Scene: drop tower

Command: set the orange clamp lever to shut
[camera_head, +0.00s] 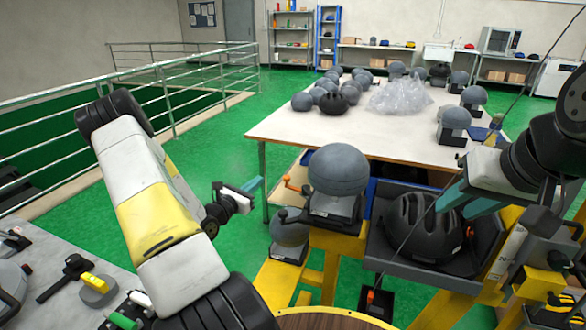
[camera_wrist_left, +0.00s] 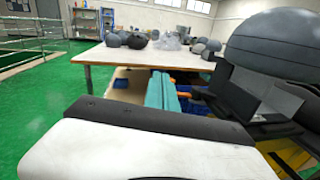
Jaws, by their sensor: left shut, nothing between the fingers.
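The orange clamp lever (camera_head: 293,185) sticks out to the left of the grey headform (camera_head: 338,170) on its dark and white stand. In the left wrist view the lever (camera_wrist_left: 187,94) shows just right of my fingertips, partly hidden by them. My left gripper (camera_head: 253,184) is shut and empty, its teal fingers together, left of the lever with a visible gap in the head view. The closed fingers also show in the left wrist view (camera_wrist_left: 162,91). My right gripper (camera_head: 449,194) is near the black helmet (camera_head: 422,228); its finger gap is unclear.
A yellow frame (camera_head: 333,240) carries the headform stand. Another grey headform (camera_head: 289,232) sits lower left. A white table (camera_head: 385,138) with several headforms stands behind. A grey bench (camera_head: 55,310) with tools is at the lower left. Green floor between is open.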

